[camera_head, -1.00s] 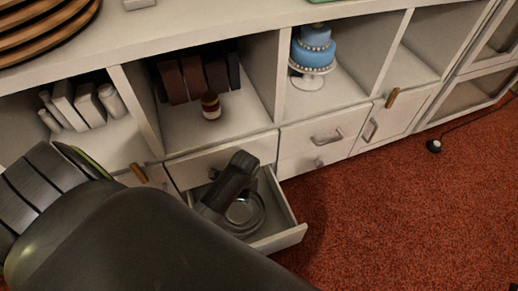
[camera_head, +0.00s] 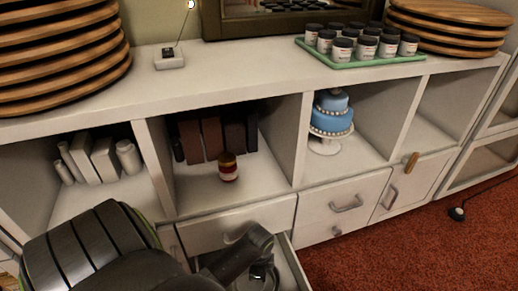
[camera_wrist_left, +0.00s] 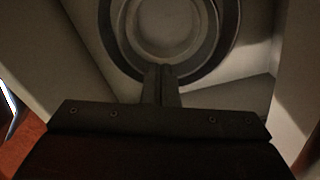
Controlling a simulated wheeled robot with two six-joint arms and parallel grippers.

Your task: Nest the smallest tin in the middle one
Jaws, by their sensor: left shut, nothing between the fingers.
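In the left wrist view, round metal tins (camera_wrist_left: 168,25) sit in the open drawer. They show as rings one inside another, cut off by the top edge, so I cannot tell how many there are or which is the smallest. My left gripper (camera_wrist_left: 161,70) is shut and empty, its fingertips over the near rim of the rings. I cannot tell whether they touch. In the head view my left arm reaches down into the drawer (camera_head: 292,270) at the bottom edge and hides most of its inside. My right gripper is not in view.
The drawer is pulled out below a white shelf unit (camera_head: 225,95). Its cubbies hold white books (camera_head: 100,158), dark books (camera_head: 210,138), a small jar (camera_head: 228,167) and a blue cake (camera_head: 331,113) on a stand.

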